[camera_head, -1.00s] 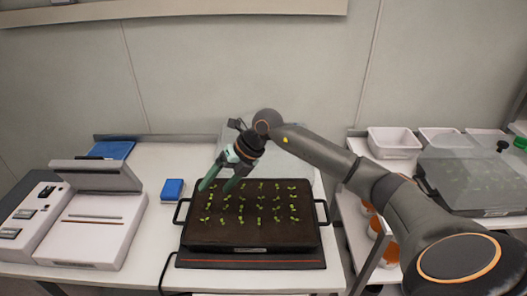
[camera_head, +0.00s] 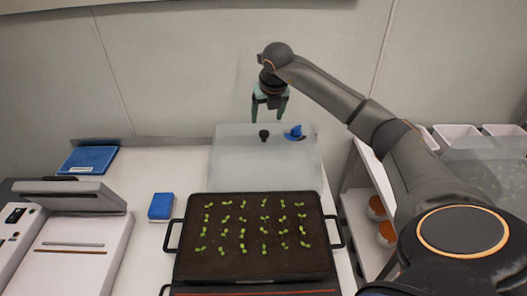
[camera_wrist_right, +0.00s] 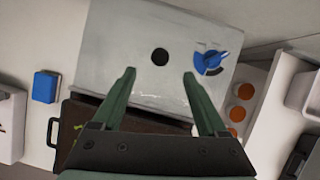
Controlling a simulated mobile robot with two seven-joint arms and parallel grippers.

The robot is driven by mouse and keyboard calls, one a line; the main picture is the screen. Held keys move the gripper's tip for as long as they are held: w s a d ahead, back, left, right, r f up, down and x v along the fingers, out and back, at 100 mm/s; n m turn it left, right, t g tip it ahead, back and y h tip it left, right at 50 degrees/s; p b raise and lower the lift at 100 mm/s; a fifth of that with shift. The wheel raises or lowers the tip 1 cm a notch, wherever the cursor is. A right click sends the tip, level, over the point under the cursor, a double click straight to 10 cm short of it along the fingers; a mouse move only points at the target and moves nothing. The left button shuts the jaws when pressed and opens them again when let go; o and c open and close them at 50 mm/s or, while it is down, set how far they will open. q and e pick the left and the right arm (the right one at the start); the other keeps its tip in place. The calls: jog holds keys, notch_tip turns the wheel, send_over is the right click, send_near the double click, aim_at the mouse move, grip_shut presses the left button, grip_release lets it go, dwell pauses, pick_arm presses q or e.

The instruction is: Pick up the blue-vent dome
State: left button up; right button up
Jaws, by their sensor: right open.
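The blue-vent dome (camera_head: 235,165) is a clear, box-shaped cover standing behind the seedling tray. It has a black knob (camera_head: 264,135) on top and a blue vent (camera_head: 295,132) to the right of the knob. My right gripper (camera_head: 269,115) is open and empty above the dome, pointing down. In the right wrist view the dome (camera_wrist_right: 120,65) lies beyond the open fingers (camera_wrist_right: 160,78). There the knob (camera_wrist_right: 159,56) shows between the fingertips and a little past them, and the blue vent (camera_wrist_right: 211,61) shows to the right. My left gripper is not in view.
The black seedling tray (camera_head: 180,250) with side handles stands in front of the dome. A blue box (camera_head: 161,206) and a blue pad (camera_head: 88,160) lie to the left. A shelf at the right holds white bins (camera_head: 458,136), orange-topped jars (camera_head: 377,206) and another clear dome (camera_head: 485,160).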

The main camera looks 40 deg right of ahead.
aim_at(264, 133)
jog(key=x, duration=0.9)
jog(key=shift+s+f+p, duration=0.1)
jog(key=shift+s+p, duration=0.05)
jog(key=shift+p, duration=0.25)
grip_shut()
dwell(1.0)
